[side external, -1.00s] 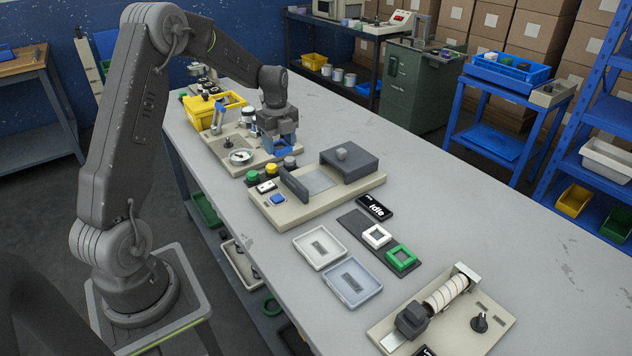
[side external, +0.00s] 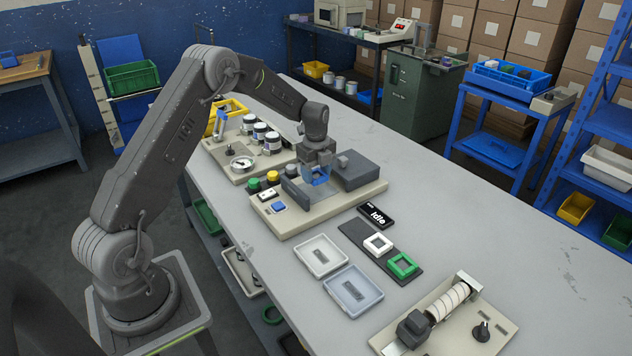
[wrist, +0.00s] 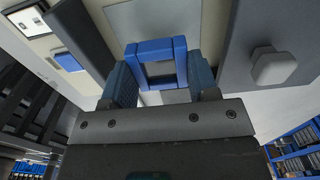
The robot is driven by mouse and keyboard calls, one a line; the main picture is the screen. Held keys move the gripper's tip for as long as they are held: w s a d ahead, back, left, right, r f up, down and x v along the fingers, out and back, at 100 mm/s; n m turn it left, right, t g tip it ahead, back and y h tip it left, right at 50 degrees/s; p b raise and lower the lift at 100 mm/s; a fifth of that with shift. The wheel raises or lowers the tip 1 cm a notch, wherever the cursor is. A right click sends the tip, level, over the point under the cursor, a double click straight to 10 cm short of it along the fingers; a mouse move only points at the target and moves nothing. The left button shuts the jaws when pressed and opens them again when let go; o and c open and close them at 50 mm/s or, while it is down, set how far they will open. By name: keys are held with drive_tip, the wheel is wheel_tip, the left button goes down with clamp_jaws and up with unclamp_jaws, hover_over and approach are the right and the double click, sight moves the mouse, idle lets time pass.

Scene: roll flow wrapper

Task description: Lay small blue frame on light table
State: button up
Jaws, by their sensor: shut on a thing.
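The small blue frame (side external: 321,177) is a square ring held by my gripper (side external: 318,170) above the beige station in the side view. In the wrist view the blue frame (wrist: 157,48) sits between the two fingers of my gripper (wrist: 161,76), which are shut on its sides. The pale panel (wrist: 138,17), which looks like the light table, shows beyond the frame in the wrist view. It lies between a dark upright plate (side external: 296,194) and a dark block (side external: 359,170). The frame is over or near this panel; the exact gap below it is hard to tell.
The station (side external: 300,222) carries a blue button (side external: 278,206). Two shallow trays (side external: 321,255) stand in front. A board with jars and a dial (side external: 242,162) is at the back left.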

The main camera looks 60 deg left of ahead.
sight(316, 176)
drive_tip(key=shift+f, duration=1.6)
drive_tip(key=shift+f, duration=0.15)
drive_tip(key=o, duration=0.9)
